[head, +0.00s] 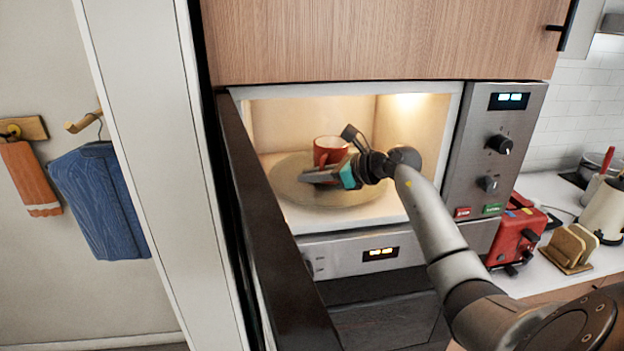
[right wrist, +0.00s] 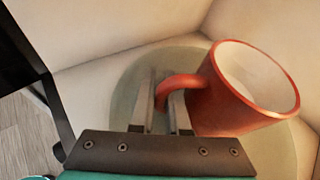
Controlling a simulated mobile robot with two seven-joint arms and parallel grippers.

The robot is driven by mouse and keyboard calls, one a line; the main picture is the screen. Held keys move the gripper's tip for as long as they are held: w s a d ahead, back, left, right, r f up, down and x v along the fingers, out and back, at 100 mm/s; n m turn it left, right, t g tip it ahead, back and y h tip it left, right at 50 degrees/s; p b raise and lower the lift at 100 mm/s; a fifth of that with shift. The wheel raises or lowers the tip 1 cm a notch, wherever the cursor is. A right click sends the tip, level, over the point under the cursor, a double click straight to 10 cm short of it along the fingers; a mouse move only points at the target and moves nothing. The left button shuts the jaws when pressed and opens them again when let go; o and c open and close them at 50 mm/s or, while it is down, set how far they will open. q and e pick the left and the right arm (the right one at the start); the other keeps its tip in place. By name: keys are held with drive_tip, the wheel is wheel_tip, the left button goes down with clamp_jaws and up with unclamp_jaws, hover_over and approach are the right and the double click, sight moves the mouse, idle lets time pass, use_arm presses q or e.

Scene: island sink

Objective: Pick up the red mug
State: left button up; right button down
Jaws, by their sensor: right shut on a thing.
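The red mug (head: 330,150) is inside the lit, open microwave, upright over the round turntable (head: 285,183). It has a white inside. In the right wrist view the mug (right wrist: 240,95) fills the right side, its handle pointing left. My right gripper (head: 320,176) reaches into the microwave at the mug. In the right wrist view the right gripper (right wrist: 170,105) is shut on the mug's handle, with a finger on each side of it. I cannot tell whether the mug's base touches the turntable. My left gripper is not in view.
The open dark microwave door (head: 270,240) stands to the left of my right arm. The control panel (head: 497,150) borders the opening on the right. A red toaster (head: 515,238) and a wooden holder (head: 570,248) stand on the counter at right.

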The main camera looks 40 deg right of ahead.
drive_tip(key=shift+r, duration=0.9)
drive_tip(key=shift+s+a+r+b, duration=0.25)
drive_tip(key=shift+s+r+b, duration=0.05)
drive_tip(key=shift+s+b, duration=0.05)
drive_tip(key=s+a+b, duration=0.3)
drive_tip(key=s+a, duration=0.6)
drive_tip(key=s, duration=0.5)
drive_tip(key=shift+a, duration=0.2)
